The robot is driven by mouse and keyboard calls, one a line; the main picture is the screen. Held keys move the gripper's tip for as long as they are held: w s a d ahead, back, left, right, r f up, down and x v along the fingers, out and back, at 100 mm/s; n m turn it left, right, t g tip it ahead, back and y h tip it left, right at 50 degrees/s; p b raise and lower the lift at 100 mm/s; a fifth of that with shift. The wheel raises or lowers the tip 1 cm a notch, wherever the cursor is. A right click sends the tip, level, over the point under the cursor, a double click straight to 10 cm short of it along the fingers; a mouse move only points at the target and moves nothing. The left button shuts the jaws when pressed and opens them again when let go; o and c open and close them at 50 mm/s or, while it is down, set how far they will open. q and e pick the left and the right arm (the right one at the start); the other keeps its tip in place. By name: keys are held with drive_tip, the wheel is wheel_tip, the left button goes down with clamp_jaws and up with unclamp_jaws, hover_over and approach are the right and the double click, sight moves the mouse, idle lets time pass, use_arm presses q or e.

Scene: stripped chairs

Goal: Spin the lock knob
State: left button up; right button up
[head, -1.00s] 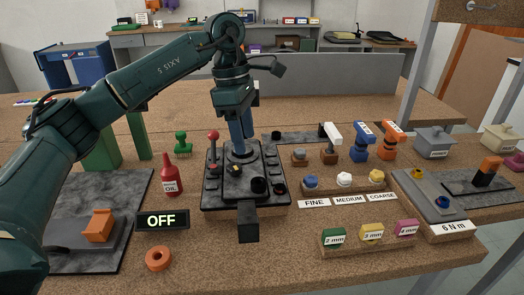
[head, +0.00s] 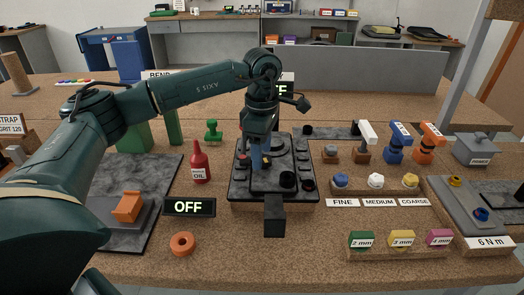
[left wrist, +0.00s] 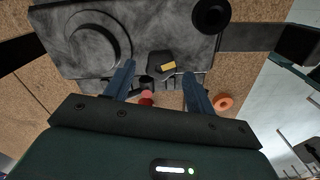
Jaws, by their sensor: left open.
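A dark panel (head: 240,190) stands on the bench in the head view. A black knob with a yellow mark on top, which I take as the lock knob (left wrist: 156,62), shows in the left wrist view near the panel's edge. My left gripper (head: 259,162) is over the panel's left part and hides some of it. In the left wrist view its two blue fingers (left wrist: 157,75) are open, with the knob seen between their tips. I cannot tell whether they touch it. My right gripper is not in view.
The panel also has a large round disc (left wrist: 85,46), a black ring knob (left wrist: 211,15) and a red ball (left wrist: 146,97). An OFF display (head: 188,207), an oil bottle (head: 200,165) and an orange ring (head: 182,243) are to the left. Coloured blocks (head: 401,239) are to the right.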

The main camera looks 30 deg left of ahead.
use_arm(q)
drive_tip(key=shift+f, duration=0.45)
drive_tip(key=shift+c, duration=0.2)
drive_tip(key=c, duration=0.9)
drive_tip(key=shift+c, duration=0.2)
